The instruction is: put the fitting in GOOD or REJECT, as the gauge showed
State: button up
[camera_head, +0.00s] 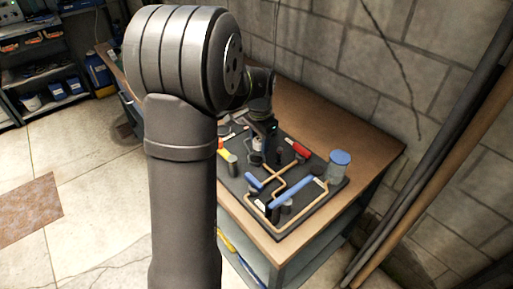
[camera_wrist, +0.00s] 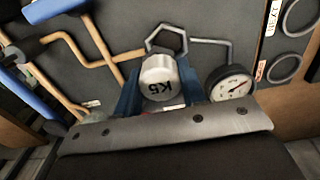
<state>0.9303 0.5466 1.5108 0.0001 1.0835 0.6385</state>
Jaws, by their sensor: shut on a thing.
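In the wrist view, my gripper (camera_wrist: 159,92) is shut on a pale, rounded fitting (camera_wrist: 158,78) marked K5, which appears upside down. A blue finger stands on each side of it. A round dial gauge (camera_wrist: 230,86) with a white face and a red needle is just right of the fitting. The needle points towards the upper right, but its scale is too small to read. I cannot make out GOOD or REJECT lettering. In the head view, my gripper (camera_head: 257,153) is over the dark board (camera_head: 313,205), and the fitting is hard to make out.
A hexagonal outline (camera_wrist: 166,34) lies beyond the fitting. Two rings (camera_wrist: 285,68) with small labels are at the right. Tan pipework with blue bars (camera_head: 293,192) covers the board's near part. A blue-lidded jar (camera_head: 340,160) stands at its right corner. The wooden bench (camera_head: 345,120) is bare behind.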

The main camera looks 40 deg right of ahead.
jog(key=s+d+r, duration=0.2)
jog(key=s+r, duration=0.4)
jog(key=s, duration=0.4)
jog(key=w+a+f, duration=0.1)
jog(key=w+a, duration=0.2)
jog(key=w, duration=0.8)
jog(key=w+a, duration=0.3)
jog(key=w, duration=0.7)
jog(key=w+a+f, duration=0.1)
jog(key=w+f, duration=0.1)
jog(key=w, duration=0.1)
jog(key=w+a+f, duration=0.2)
jog(key=w, duration=0.2)
jog(key=w+a+f, duration=0.2)
jog(key=w, duration=0.1)
jog(key=shift+w+a+f, duration=0.2)
jog(key=shift+w+f, duration=0.15)
jog(key=shift+w, duration=0.05)
jog(key=shift+w+a+f, duration=0.2)
jog(key=shift+w+f, duration=0.05)
jog(key=shift+f, duration=1.95)
jog(key=shift+f, duration=0.15)
jog(key=o, duration=1)
